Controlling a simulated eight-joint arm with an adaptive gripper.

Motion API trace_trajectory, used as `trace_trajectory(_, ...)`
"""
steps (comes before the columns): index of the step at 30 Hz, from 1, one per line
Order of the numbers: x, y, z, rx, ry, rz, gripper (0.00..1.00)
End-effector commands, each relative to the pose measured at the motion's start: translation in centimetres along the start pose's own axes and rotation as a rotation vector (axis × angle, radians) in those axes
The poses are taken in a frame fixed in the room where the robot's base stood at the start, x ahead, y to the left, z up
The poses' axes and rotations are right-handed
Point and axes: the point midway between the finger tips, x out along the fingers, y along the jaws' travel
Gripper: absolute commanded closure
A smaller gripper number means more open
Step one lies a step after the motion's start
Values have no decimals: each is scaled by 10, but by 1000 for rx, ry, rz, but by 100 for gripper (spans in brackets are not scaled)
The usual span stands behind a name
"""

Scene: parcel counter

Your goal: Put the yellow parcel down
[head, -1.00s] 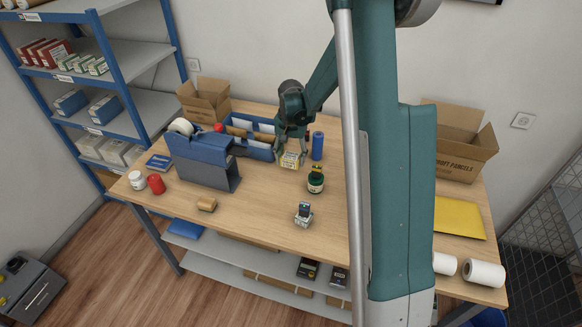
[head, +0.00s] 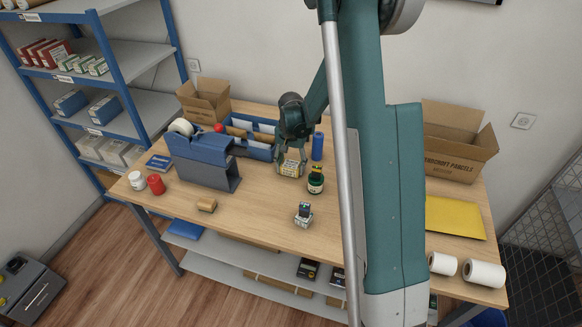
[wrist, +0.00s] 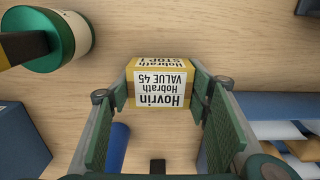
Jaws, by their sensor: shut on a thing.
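The yellow parcel (head: 291,169) is a small box with a white printed label. In the wrist view the parcel (wrist: 162,88) shows its label upside down, reading "Hovrin Hobrath VALUE 45". My gripper (head: 291,162) points down over the wooden counter (head: 255,204) with the parcel between its fingertips. In the wrist view my gripper (wrist: 163,84) has one finger on each side of the parcel and is shut on it. The parcel is low over the counter; I cannot tell whether its underside touches the wood.
A green bottle (head: 315,184) stands close right of the parcel, and a blue cylinder (head: 317,147) behind it. A small stamp-like item (head: 303,215) stands in front. Bare wood lies front left.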

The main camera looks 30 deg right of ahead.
Motion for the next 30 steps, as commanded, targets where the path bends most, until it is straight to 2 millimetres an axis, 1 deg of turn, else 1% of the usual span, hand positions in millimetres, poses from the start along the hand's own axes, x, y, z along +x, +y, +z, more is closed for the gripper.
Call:
trace_trajectory(8,1,0,0,0,0,0,66)
trace_trajectory(14,5,0,0,0,0,0,66)
trace_trajectory(15,4,0,0,0,0,0,46)
trace_trajectory(17,4,0,0,0,0,0,39)
trace_trajectory(18,4,0,0,0,0,0,37)
trace_trajectory(30,2,0,0,0,0,0,37)
